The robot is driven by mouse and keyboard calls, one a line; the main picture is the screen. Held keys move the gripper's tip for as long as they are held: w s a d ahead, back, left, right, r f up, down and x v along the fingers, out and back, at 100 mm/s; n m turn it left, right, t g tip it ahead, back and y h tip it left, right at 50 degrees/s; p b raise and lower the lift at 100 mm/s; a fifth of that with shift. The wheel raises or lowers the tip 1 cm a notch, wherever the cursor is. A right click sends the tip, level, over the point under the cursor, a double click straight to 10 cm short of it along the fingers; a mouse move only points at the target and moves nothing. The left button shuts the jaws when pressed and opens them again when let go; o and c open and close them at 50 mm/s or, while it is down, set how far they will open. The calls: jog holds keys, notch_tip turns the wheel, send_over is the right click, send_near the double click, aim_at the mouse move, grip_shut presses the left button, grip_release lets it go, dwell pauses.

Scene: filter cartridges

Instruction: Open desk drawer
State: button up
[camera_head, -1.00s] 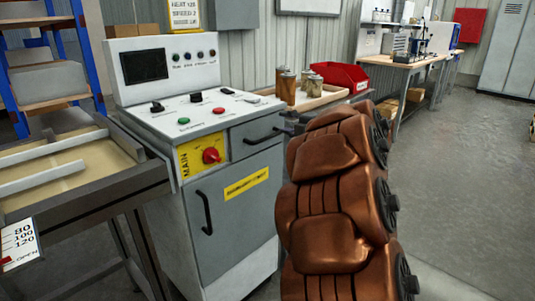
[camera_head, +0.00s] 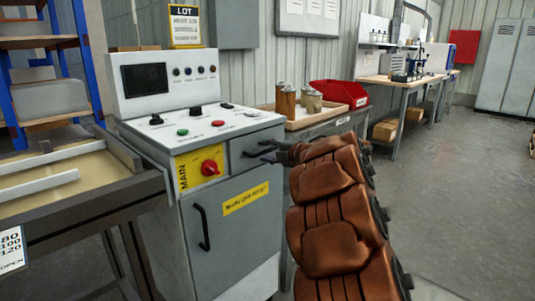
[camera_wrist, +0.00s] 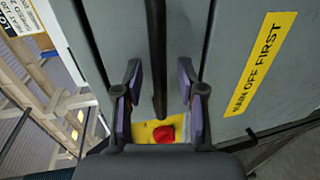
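The grey drawer (camera_head: 237,150) is at the upper right of the control cabinet's front and looks closed. Its black bar handle (camera_head: 256,153) runs across its front. In the wrist view the handle (camera_wrist: 156,40) is a dark bar running down from the top edge. My gripper (camera_wrist: 159,82) is open, with one finger on each side of the handle and a visible gap to both. In the head view my gripper (camera_head: 281,154) is at the handle's right end, partly hidden by my arm.
A red knob (camera_head: 209,168) on a yellow panel is left of the drawer. The cabinet door below has its own black handle (camera_head: 203,227) and a yellow label (camera_head: 246,198). A bench with a tray and red bin (camera_head: 339,93) stands behind. Floor at right is clear.

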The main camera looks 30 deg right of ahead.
jog(key=shift+w, duration=0.1)
grip_shut()
dwell(0.3)
dwell(0.4)
